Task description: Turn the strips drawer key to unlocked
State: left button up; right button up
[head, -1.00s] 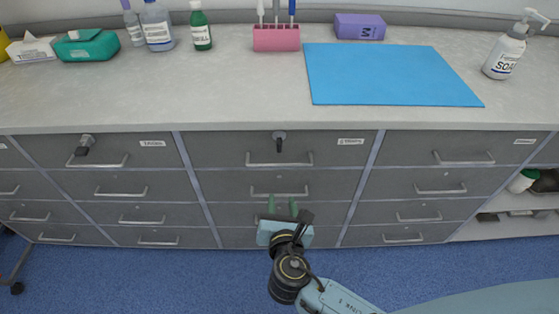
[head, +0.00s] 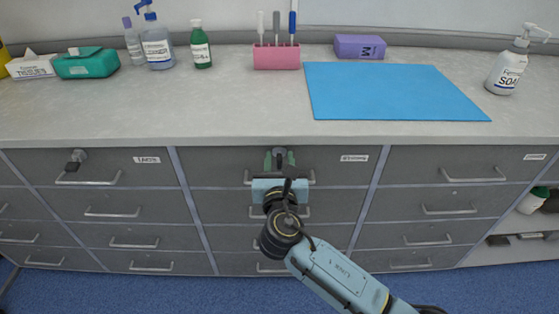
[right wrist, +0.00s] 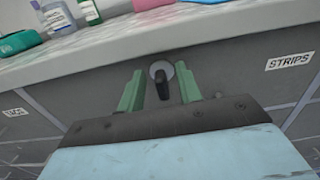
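The strips drawer (head: 330,166) is the top middle drawer, with a label reading STRIPS (right wrist: 290,61) to the right of its lock. Its black key (right wrist: 162,88) sits in a round silver lock (right wrist: 160,71) and points roughly down, slightly tilted, in the right wrist view. My right gripper (right wrist: 160,88) is open, its two green fingers one on each side of the key, with gaps to it. In the head view my right gripper (head: 279,160) is in front of the lock and mostly hides the key. My left gripper is not in view.
The left top drawer has its own lock and key (head: 75,160). A handle (head: 310,178) lies behind my gripper. On the counter (head: 240,115) stand bottles, a pink holder (head: 276,56), a purple box (head: 360,46) and a blue mat (head: 395,90).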

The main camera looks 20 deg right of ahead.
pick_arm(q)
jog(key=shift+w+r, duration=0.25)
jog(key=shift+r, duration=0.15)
pick_arm(e)
jog(key=shift+w+d, duration=0.15)
jog(key=shift+w, duration=0.5)
grip_shut()
